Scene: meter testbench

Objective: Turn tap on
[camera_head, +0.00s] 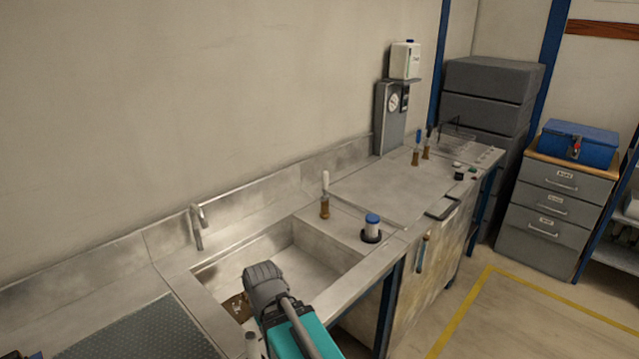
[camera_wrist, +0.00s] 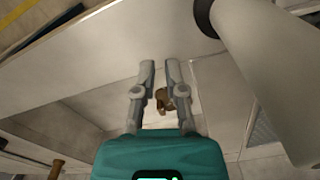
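The tap (camera_head: 197,228) is a grey metal spout standing at the back left rim of the steel sink (camera_head: 310,262). My gripper is over the front left part of the sink in the head view, apart from the tap, with its fingers hidden behind my wrist. In the wrist view my gripper (camera_wrist: 160,66) shows two grey fingers with a narrow gap between them and nothing held. A small brown object (camera_wrist: 164,99) shows beyond the fingers; a brown patch (camera_head: 238,306) is also in the sink in the head view. I cannot make out the tap in the wrist view.
A wooden-based tool (camera_head: 324,207) and a blue-capped container (camera_head: 371,230) stand on the counter right of the sink. A ribbed mat (camera_head: 138,334) lies left of it. A wall runs behind the counter. The space between my wrist and the tap looks clear.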

